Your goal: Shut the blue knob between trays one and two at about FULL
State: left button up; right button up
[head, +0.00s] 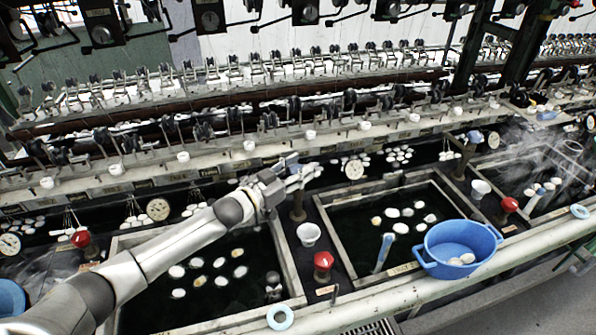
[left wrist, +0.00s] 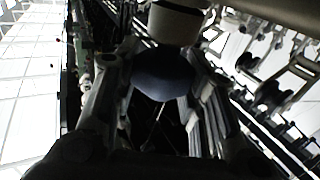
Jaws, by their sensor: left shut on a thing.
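My left gripper (head: 300,174) reaches in from the left over the near-left tray (head: 288,262), to the top of a brown post (head: 298,206) between that tray and the middle tray (head: 372,188). In the left wrist view, a dark blue faceted knob (left wrist: 163,76) sits between the two fingers, and the gripper is shut on it. In the head view the fingers mostly cover the knob, so its setting and any marks cannot be read. My right gripper is not in view.
A red knob (head: 323,261) and a white cup (head: 308,235) stand close to the post. A round dial (head: 354,170) is behind it. A blue basin (head: 440,240) sits on the middle tray's front right corner. Another blue knob (head: 475,137) stands farther right.

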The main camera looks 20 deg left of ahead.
pick_arm(q)
jog(key=shift+a+m+g+h+b, duration=0.1)
jog(key=shift+m+g+h+b, duration=0.9)
jog(key=shift+h, duration=0.5)
jog(key=shift+m+h, duration=0.3)
jog(key=shift+m, duration=0.1)
jog(key=o, duration=1)
jog(key=v, duration=1.2)
jog(key=shift+w+r, duration=0.1)
jog(key=shift+r, duration=0.1)
